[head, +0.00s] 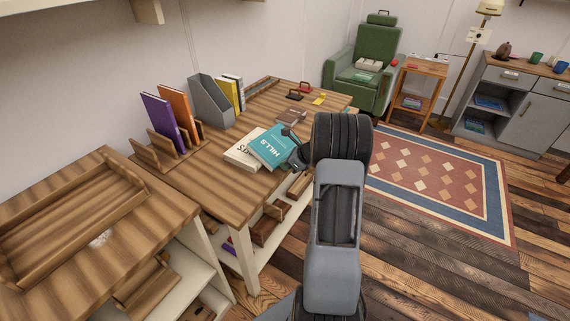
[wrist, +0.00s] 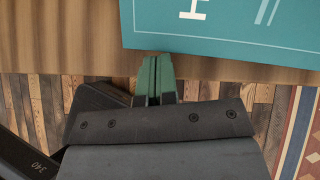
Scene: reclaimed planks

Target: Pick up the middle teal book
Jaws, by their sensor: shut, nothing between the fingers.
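A teal book (head: 270,150) with white lettering lies flat on the wooden desk, partly over a cream book (head: 242,153). Its near edge fills the top of the wrist view (wrist: 235,22). My gripper (wrist: 158,80) has its green fingertips pressed together with nothing between them, just short of the teal book's edge, over the desk's edge. In the head view my gripper (head: 294,150) is beside the book's right side, partly hidden by my arm. I cannot tell from these views whether the fingertips touch the book.
On the desk (head: 215,185) stand a purple book (head: 160,122), an orange book (head: 176,108) and a grey file holder (head: 210,100). A low shelf with items is under the desk. Open floor and a rug (head: 430,170) lie right.

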